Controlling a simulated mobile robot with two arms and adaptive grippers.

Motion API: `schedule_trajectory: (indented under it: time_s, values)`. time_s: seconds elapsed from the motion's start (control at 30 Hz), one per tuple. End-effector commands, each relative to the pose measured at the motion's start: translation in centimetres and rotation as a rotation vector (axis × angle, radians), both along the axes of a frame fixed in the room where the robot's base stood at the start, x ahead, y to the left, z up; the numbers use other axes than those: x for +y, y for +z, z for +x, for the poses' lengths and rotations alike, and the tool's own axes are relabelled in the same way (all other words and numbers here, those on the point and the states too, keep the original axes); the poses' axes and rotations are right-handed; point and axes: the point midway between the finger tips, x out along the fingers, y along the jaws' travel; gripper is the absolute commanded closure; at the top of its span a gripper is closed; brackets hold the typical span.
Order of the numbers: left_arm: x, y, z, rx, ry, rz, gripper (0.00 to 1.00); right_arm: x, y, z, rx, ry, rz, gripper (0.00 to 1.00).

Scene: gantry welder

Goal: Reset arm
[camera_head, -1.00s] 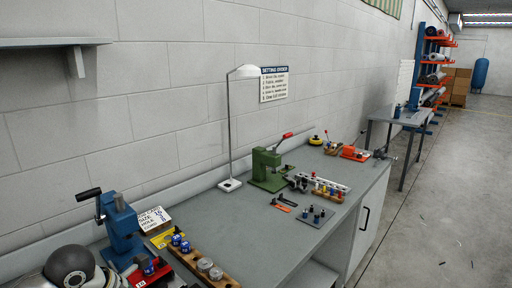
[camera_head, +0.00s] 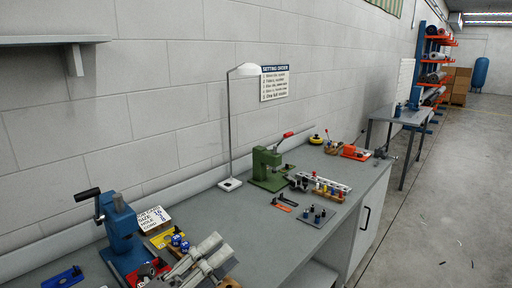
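My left gripper (camera_head: 218,247) is low in the head view, over the front left of the grey workbench (camera_head: 250,224). Its two pale fingers point up and to the right, with a narrow gap between the tips, and nothing shows between them. It covers most of a wooden holder (camera_head: 229,283) and part of a red block (camera_head: 150,270) behind it. I cannot tell whether it touches them. My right gripper is not in view.
A blue press (camera_head: 122,232) with a black handle stands just left of my gripper. A green press (camera_head: 268,168), a white lamp (camera_head: 230,130) and several small tool holders stand further along the bench. Open floor (camera_head: 450,200) lies right.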

Motion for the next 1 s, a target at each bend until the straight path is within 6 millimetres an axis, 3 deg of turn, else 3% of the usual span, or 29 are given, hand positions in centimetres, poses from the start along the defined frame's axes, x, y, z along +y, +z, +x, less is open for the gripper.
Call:
schedule_trajectory:
  time_s: [0.07,0.17,0.27,0.43,0.6,0.7,0.8,1.0]
  values:
    - [2.6,0.1,1.2,0.119,0.103,-0.189,0.65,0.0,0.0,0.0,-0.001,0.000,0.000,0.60]
    - [6.4,-1.2,2.8,0.283,0.246,-0.402,0.65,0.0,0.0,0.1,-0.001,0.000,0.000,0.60]
    - [10.2,-4.5,3.6,0.472,0.395,-0.590,0.65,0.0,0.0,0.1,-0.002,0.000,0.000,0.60]
    - [15.2,-13.3,2.3,0.837,0.661,-0.849,0.65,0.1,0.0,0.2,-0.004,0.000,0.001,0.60]
    - [17.1,-23.1,-3.2,1.237,0.914,-1.015,0.65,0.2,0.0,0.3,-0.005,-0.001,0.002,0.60]
    - [16.9,-27.5,-7.3,1.449,1.032,-1.061,0.65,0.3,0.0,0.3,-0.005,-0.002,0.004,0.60]
    - [16.2,-30.5,-11.3,1.628,1.126,-1.082,0.65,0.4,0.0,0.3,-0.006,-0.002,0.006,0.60]
    - [14.1,-34.0,-18.8,1.944,1.265,-1.074,0.65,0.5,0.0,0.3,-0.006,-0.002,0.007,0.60]
